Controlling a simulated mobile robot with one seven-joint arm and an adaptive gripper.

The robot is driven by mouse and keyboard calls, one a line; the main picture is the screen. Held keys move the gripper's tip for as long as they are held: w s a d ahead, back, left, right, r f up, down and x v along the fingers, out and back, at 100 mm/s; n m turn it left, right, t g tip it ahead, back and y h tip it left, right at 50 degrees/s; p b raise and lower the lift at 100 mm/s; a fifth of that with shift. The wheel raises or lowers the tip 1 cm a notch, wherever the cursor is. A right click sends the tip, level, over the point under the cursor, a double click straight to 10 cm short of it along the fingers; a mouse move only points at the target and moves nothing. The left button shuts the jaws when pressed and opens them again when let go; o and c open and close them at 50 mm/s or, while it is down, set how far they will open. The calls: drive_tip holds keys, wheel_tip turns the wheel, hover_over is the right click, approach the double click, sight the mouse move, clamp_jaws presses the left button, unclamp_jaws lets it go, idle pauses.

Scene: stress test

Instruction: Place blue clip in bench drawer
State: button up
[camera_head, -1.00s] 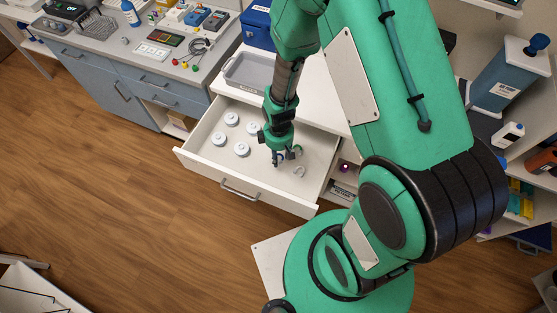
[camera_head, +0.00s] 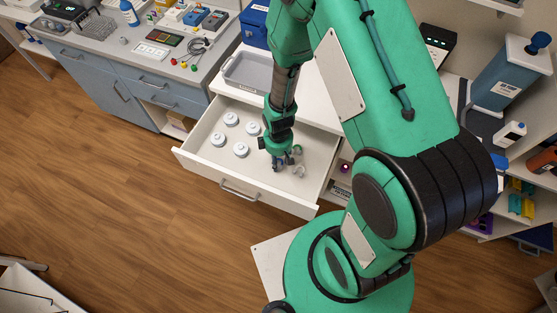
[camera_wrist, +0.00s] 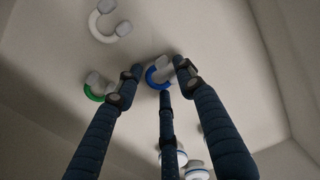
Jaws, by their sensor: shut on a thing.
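The bench drawer (camera_head: 284,203) is pulled open, and my gripper (camera_head: 283,163) is down inside its right part. In the wrist view, the blue clip (camera_wrist: 154,80) is a blue C-shaped piece with grey ends. It sits between the fingertips of my gripper (camera_wrist: 157,80), which are shut on it, just above or touching the drawer floor (camera_wrist: 225,65); I cannot tell which. In the head view the fingers hide most of the clip.
A white clip (camera_head: 299,171) and a green clip (camera_head: 298,149) lie in the drawer close to my fingers. Several white round containers (camera_head: 240,149) stand in its left part. A grey tray (camera_head: 248,72) rests on the bench top behind. The drawer's front middle is clear.

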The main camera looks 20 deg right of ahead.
drive_tip(key=o, duration=0.3)
drive_tip(key=shift+f, duration=0.15)
drive_tip(key=o, duration=0.4)
drive_tip(key=shift+o, duration=0.2)
wheel_tip(320, 180, up, 12)
drive_tip(key=p, duration=0.2)
drive_tip(key=shift+r+p, duration=0.2)
drive_tip(key=shift+p, duration=0.2)
